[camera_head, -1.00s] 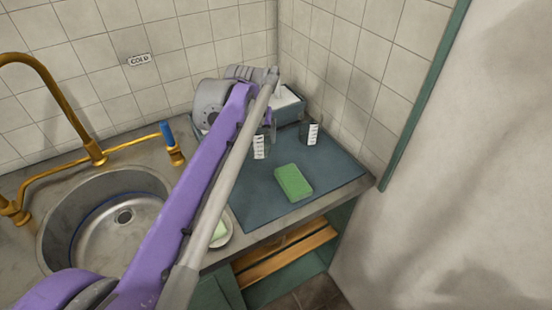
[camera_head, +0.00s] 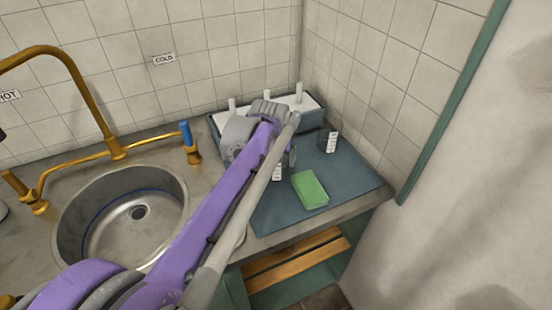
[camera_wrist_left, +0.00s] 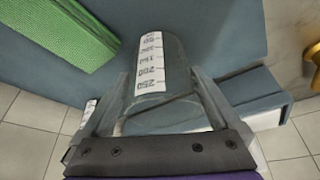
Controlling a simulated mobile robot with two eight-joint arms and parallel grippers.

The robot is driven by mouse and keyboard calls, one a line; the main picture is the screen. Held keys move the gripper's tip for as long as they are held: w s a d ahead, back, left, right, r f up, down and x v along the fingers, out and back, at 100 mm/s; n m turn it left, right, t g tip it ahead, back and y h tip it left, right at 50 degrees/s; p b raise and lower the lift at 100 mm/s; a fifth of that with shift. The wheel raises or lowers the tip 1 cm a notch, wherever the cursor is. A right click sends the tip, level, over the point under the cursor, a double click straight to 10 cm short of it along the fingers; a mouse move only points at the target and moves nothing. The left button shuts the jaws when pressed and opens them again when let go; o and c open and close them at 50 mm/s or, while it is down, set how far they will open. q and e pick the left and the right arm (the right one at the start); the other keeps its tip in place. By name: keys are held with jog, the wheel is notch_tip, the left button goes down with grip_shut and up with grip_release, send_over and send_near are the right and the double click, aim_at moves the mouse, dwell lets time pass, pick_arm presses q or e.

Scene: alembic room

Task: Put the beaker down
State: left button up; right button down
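A clear glass beaker with a white graduated label (camera_wrist_left: 150,72) sits between the two fingers of my left gripper (camera_wrist_left: 168,85) in the left wrist view. The fingers flank its sides and appear to touch them. The beaker is upright over the blue-grey mat (camera_head: 345,178); I cannot tell whether its base touches the mat. In the head view my left arm partly hides it, and its label (camera_head: 278,173) shows beside the left gripper (camera_head: 284,155). My right gripper is not in view.
A second beaker (camera_head: 328,142) stands on the mat to the right. A green sponge (camera_head: 310,189) lies in front. A blue-grey rack with white pegs (camera_head: 312,118) is behind. The sink (camera_head: 128,210) and brass tap (camera_head: 78,92) are left. Bare mat lies around the sponge.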

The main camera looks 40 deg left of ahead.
pick_arm(q)
jog(key=p+v, duration=0.2)
jog(key=v, duration=1)
jog(key=shift+r, duration=0.15)
jog(key=shift+d, duration=0.1)
jog(key=s+d+f+m+h+p, duration=0.1)
jog(key=s+d+f+m+p, duration=0.1)
jog(key=s+d+f+p, duration=0.2)
jog(key=s+d+f+m+t+h+p, duration=0.1)
jog(key=s+d+f+m+p, duration=0.2)
jog(key=s+d, duration=0.6)
notch_tip(320, 180, down, 3)
jog(key=shift+s+d+r+p, duration=0.1)
jog(key=shift+s+d+p, duration=0.2)
jog(key=shift+d+p, duration=0.8)
jog(key=shift+d, duration=0.15)
